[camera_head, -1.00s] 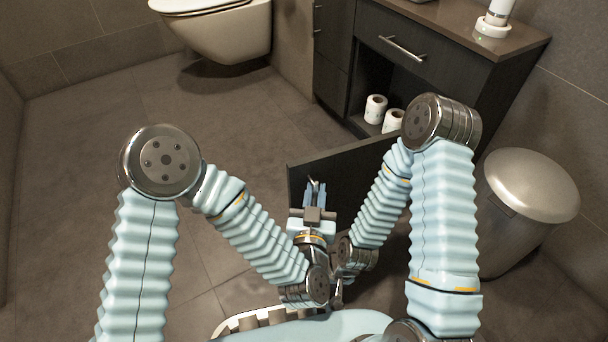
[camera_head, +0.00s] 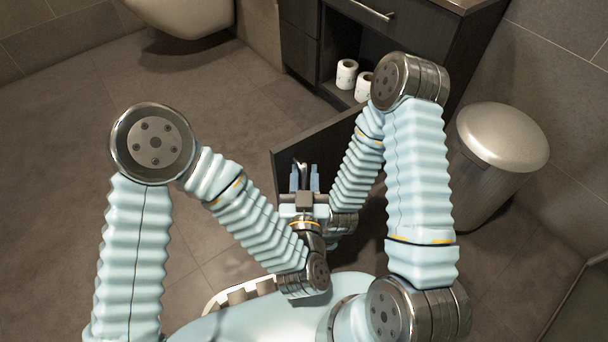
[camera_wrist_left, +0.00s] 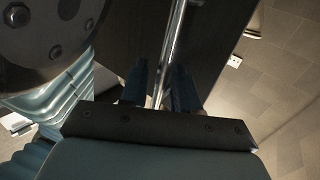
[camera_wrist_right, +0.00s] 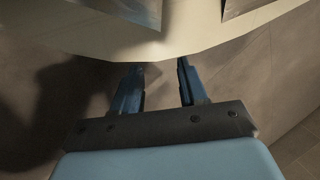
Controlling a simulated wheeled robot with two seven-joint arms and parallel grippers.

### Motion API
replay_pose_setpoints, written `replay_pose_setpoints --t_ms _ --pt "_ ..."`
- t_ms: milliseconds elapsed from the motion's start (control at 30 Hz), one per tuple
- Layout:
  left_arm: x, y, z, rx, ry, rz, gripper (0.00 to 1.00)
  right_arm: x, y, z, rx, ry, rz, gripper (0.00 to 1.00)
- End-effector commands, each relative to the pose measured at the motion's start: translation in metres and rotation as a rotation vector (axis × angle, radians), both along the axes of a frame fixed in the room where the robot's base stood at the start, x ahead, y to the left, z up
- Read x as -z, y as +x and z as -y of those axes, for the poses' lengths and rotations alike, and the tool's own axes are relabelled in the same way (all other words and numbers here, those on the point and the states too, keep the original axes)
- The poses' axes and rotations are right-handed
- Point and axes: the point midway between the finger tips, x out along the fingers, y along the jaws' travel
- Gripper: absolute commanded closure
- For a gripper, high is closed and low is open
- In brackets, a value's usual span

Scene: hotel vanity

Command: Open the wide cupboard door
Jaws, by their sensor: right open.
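The wide cupboard door (camera_head: 318,137) is dark wood and stands swung out from the vanity, leaving the compartment behind it open. Its metal handle (camera_wrist_left: 173,45) is a slim bar on the door's face. My left gripper (camera_head: 304,172) is at the door, with its two fingers on either side of the handle; in the left wrist view the bar runs between the fingertips (camera_wrist_left: 158,70) and nearly fills the gap. My right gripper (camera_wrist_right: 158,64) is open and empty over the floor, near a pale curved surface; it is hidden in the head view.
Two paper rolls (camera_head: 346,74) stand in the open compartment. A metal bin (camera_head: 500,140) stands right of the vanity. A toilet (camera_head: 185,15) is at the back left. The floor (camera_head: 60,140) at the left is clear. My right arm crosses in front of the door.

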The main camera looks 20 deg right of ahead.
Motion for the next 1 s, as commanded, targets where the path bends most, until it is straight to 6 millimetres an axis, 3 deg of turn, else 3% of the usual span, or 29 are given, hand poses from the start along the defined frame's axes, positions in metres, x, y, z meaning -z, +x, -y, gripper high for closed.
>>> replay_pose_setpoints --t_ms 233,700,1000 --pt "0.0 -0.008 -0.002 0.004 0.001 -0.002 0.69 0.0 0.0 0.0 0.0 0.0 0.0 0.57" --pt "0.0 -0.066 -0.022 0.005 0.003 0.001 0.69 -0.001 0.0 0.0 0.0 0.0 0.0 0.57" --pt "0.0 -0.071 -0.026 -0.001 -0.001 0.0 0.69 -0.001 0.0 0.0 0.0 0.0 0.0 0.57"
